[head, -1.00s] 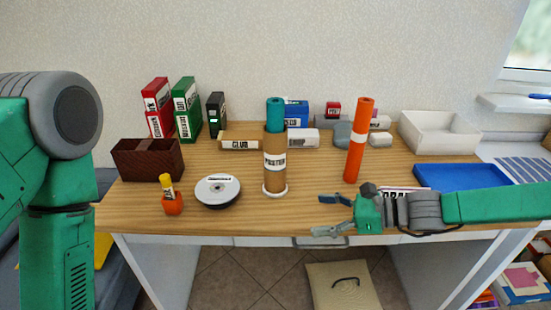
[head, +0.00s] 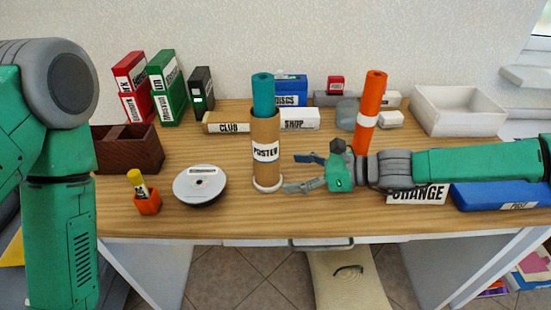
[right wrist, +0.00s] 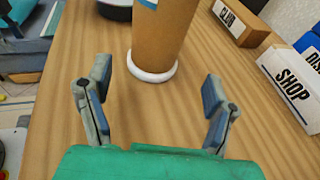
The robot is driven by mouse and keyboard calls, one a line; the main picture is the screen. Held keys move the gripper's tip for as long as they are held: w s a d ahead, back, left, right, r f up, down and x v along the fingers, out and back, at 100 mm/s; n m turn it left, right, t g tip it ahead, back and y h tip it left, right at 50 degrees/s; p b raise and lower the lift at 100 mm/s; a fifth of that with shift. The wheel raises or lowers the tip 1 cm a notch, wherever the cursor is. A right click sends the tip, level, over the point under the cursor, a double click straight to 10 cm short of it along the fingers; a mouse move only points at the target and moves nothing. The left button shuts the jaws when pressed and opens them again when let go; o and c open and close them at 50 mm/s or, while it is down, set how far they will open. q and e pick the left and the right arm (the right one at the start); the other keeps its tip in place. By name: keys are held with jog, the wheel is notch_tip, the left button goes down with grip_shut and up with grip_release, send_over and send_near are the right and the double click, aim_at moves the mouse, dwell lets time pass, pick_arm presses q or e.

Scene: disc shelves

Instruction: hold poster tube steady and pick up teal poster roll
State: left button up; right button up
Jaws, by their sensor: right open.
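The brown cardboard poster tube (head: 266,165) stands upright on the table in a white base ring, with a "POSTER" label. The teal poster roll (head: 263,95) stands inside it and sticks out of the top. My right gripper (head: 290,172) is open and empty, just right of the tube, its fingers pointing at it. In the right wrist view the tube (right wrist: 160,40) and its white base lie ahead, beyond and between the open fingertips (right wrist: 158,85), not touching them. My left arm shows at the left edge; its gripper is out of view.
An orange roll (head: 370,105) stands upright behind my right arm. A disc stack (head: 200,184), an orange pot (head: 147,203) and a brown box (head: 140,155) lie left of the tube. Club (head: 226,122) and shop (head: 300,118) boxes lie behind it. A blue tray (head: 490,195) is at right.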

aim_at(279, 172)
jog(key=x, duration=0.2)
jog(key=b+x, duration=0.1)
jog(key=x, duration=0.3)
jog(key=shift+s+a+r+b, duration=0.25)
jog(key=shift+a+r+b, duration=0.05)
jog(key=shift+a+b, duration=0.15)
jog(key=shift+d, duration=0.95)
jog(key=shift+c, duration=0.8)
jog(key=shift+d, duration=0.15)
jog(key=c, duration=0.6)
jog(key=shift+c, duration=1.4)
jog(key=shift+a, duration=0.95)
pick_arm(q)
jog(key=a+f, duration=0.2)
jog(key=f, duration=0.1)
